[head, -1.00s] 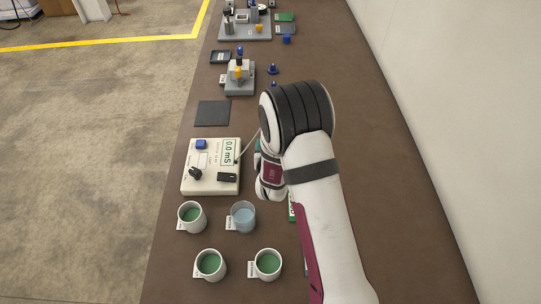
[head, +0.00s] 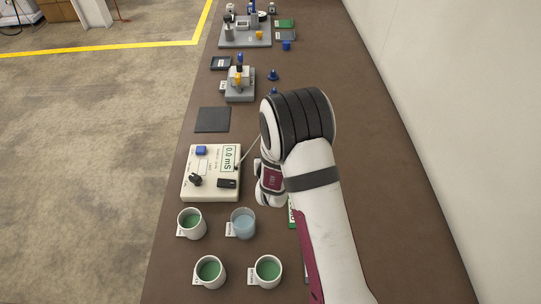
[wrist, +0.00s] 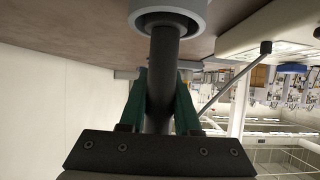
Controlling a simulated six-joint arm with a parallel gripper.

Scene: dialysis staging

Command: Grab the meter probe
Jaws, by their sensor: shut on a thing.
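The meter (head: 211,190) is a cream box on the bench, with a black knob, a blue block and a display reading 0.0 mS. A thin cable (head: 254,148) runs from it toward my gripper. In the wrist view, my gripper (wrist: 160,82) has its green fingers shut on the dark, round shaft of the meter probe (wrist: 165,48). A wide grey collar (wrist: 140,14) surrounds the shaft at the top edge. The cable (wrist: 238,74) shows there at right. In the head view my arm hides the probe and fingertips.
The bench's right side is clear beside the wall.

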